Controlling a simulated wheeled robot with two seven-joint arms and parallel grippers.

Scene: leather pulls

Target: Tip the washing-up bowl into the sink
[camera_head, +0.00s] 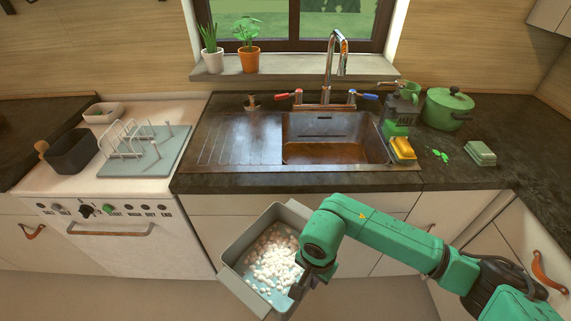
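The grey washing-up bowl (236,268) hangs in the air in front of the cupboards, below the counter edge, turned at an angle. The sink (335,152) is a brown-stained metal basin in the counter, above and beyond the bowl, and looks empty. My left gripper is not in view.
A tall tap (329,65) with red and blue handles stands behind the sink. A yellow sponge (402,149) and a green soap bottle (398,117) stand at its right edge. A green pot (447,108) is farther right. The drainboard (240,138) left of the sink is clear.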

